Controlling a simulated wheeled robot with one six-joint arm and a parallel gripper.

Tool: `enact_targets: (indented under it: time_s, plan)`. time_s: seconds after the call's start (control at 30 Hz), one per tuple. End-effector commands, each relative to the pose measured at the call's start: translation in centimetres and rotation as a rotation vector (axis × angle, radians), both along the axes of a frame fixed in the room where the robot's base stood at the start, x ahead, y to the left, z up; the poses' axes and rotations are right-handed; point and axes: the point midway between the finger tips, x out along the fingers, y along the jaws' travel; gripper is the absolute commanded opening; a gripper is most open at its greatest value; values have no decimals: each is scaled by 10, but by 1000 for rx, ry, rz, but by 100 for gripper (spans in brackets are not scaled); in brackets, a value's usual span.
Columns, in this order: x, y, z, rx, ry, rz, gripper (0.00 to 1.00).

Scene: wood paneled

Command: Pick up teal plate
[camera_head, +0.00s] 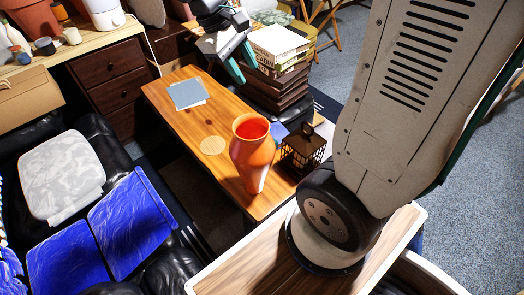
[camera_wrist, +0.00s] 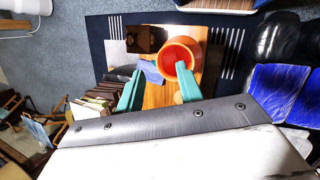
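I cannot make out a clearly teal plate in either view. A flat grey-blue square piece (camera_head: 187,93) lies on the wooden table (camera_head: 160,98). A blue-violet flat thing (camera_head: 279,131) shows partly behind the orange vase (camera_head: 252,160); a similar blue piece (camera_wrist: 151,72) shows in the wrist view, and I cannot tell what it is. My gripper (camera_head: 243,66) is open above the far end of the table, near a stack of books. In the wrist view its two teal fingers (camera_wrist: 159,72) stand apart, with nothing seen held between them.
The orange vase stands upright on the table beside a dark lantern (camera_head: 303,148). A pale round disc (camera_head: 213,145) lies near it. Stacked books and boxes (camera_head: 278,47) rise behind. A black sofa with blue cushions (camera_head: 130,222) is at left. Blue-grey carpet (camera_head: 475,150) is open at right.

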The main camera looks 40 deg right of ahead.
Motion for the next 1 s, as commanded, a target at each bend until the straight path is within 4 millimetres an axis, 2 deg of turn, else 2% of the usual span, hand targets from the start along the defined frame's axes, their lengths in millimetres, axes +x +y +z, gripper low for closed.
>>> enact_targets:
  time_s: [0.03,0.2,0.37,0.5,0.67,0.8,1.0]
  plan:
    - [13,-2,-11,-19,36,23,36]
    - [52,-10,-46,-86,135,98,36]
    - [85,-17,-87,-144,227,174,36]
    - [110,-22,-129,-191,309,244,36]
    - [133,-28,-182,-242,403,326,36]
    - [148,-32,-233,-282,483,402,36]
    - [158,-38,-313,-335,598,515,36]
